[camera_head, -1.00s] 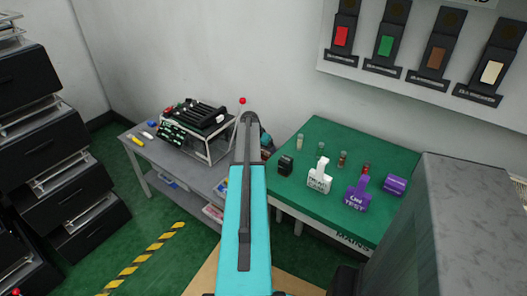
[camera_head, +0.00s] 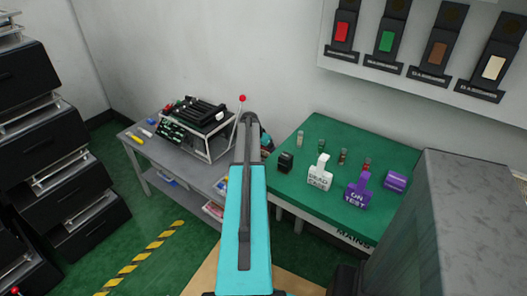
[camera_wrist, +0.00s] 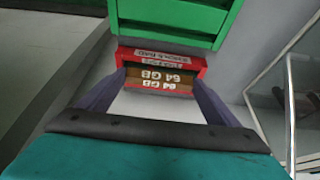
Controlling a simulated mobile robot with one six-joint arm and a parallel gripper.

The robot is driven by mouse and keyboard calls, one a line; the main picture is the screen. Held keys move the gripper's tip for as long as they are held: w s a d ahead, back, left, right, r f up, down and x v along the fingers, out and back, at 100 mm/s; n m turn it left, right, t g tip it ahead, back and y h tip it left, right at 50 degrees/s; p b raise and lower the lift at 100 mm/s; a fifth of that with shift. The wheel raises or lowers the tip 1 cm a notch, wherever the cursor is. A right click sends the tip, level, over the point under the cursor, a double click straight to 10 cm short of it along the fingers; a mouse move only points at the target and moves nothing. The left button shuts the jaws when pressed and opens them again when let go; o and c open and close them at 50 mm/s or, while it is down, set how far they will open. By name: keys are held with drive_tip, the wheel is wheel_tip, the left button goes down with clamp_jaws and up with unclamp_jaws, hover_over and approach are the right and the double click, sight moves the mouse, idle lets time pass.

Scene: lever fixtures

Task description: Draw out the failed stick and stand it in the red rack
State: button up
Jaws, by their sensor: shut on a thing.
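In the wrist view my gripper (camera_wrist: 157,79) is shut on a memory stick (camera_wrist: 158,86) with a brown face marked "64 GB". A second "64 GB" marking lies just behind it. The red rack (camera_wrist: 200,63) is right beyond the fingertips, with lettered labels along it. I cannot tell whether the held stick is inside the rack or just above it. In the head view my own arm hides the gripper, the stick and most of the rack's area.
A green block (camera_wrist: 170,18) stands beyond the red rack. A green table (camera_head: 325,130) at right holds small coloured parts and signs.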

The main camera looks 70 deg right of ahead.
drive_tip(key=shift+f+b, duration=0.3)
drive_tip(key=shift+f, duration=0.35)
drive_tip(key=o, duration=1.2)
drive_tip(key=shift+r, duration=0.1)
drive_tip(key=b+v, duration=0.1)
drive_tip(key=v, duration=1.2)
drive_tip(key=shift+a+r, duration=0.2)
drive_tip(key=shift+r, duration=0.1)
